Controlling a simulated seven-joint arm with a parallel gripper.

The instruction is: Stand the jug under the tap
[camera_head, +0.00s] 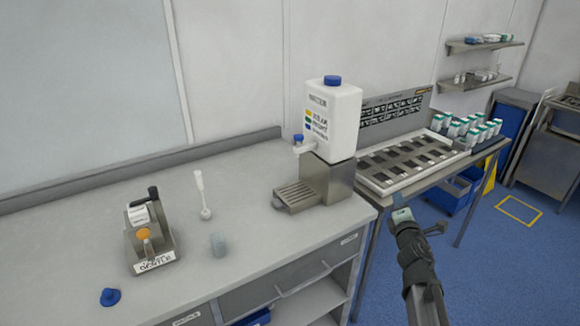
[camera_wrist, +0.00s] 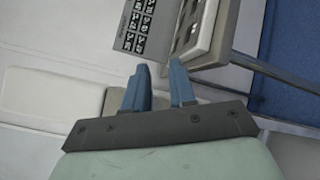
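A small grey-blue cup-shaped vessel (camera_head: 218,245), which I take to be the jug, stands upright on the grey counter near its front edge. A white dispenser container (camera_head: 333,112) with a blue cap sits on a metal stand. Its tap (camera_head: 300,146), with a blue top, points left above a slatted drip tray (camera_head: 294,196). Nothing stands on the tray. My gripper (camera_head: 402,214) is right of the counter, in front of the side table and well away from the jug. In the wrist view its two blue fingers (camera_wrist: 159,78) are apart with nothing between them. The jug is not in that view.
Left of the jug are a labelled metal device (camera_head: 150,240), a white long-necked object (camera_head: 202,195) and a blue cap-like piece (camera_head: 110,297). The side table holds a slotted tray (camera_head: 380,183) and several white bottles (camera_head: 468,130). The counter between jug and drip tray is clear.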

